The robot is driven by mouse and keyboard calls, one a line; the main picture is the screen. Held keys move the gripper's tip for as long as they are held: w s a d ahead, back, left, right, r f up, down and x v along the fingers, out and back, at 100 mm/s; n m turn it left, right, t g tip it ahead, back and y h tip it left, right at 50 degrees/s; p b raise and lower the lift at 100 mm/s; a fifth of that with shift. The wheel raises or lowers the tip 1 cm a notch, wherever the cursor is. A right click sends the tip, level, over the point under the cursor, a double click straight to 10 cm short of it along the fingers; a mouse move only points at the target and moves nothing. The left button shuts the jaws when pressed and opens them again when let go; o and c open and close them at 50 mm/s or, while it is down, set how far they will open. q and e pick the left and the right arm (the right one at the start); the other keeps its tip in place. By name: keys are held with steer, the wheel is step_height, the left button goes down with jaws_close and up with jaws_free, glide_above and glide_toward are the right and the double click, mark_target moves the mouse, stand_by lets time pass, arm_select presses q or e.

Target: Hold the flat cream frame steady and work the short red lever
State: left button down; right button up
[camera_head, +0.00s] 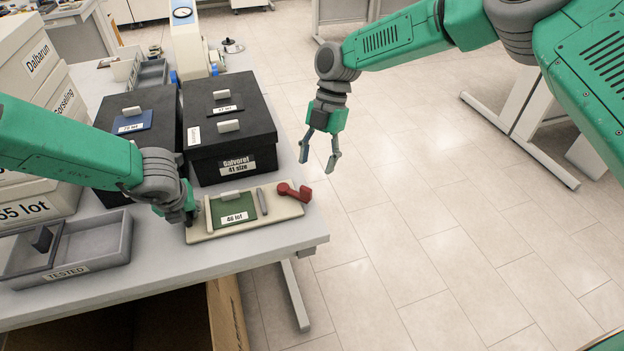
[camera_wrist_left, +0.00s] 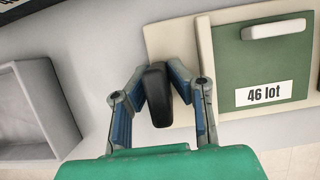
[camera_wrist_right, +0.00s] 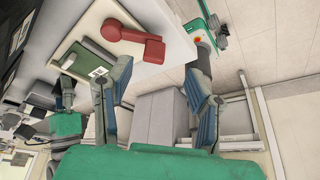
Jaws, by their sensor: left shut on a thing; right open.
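The flat cream frame (camera_head: 278,217) lies near the table's front right corner, with a green panel (camera_head: 236,214) labelled "46 lot". The short red lever (camera_head: 293,192) sits at its right end; it also shows in the right wrist view (camera_wrist_right: 130,38). My left gripper (camera_head: 190,216) is at the frame's left end. In the left wrist view its fingers are shut on a black block (camera_wrist_left: 157,97) at the frame's edge. My right gripper (camera_head: 331,160) is open and empty, right of the lever and apart from it, beyond the table's edge in the picture.
Black lidded boxes (camera_head: 235,160) stand just behind the frame. A grey tray (camera_head: 95,243) labelled "TESTED" lies to the left, with stacked white boxes (camera_head: 25,120) behind it. A grey bar (camera_head: 262,201) lies between panel and lever. Open floor is on the right.

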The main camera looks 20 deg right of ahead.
steer(key=v, duration=0.4)
steer(key=shift+d+r, duration=0.1)
arm_select(q)
steer(key=c, duration=1.4)
jaws_free()
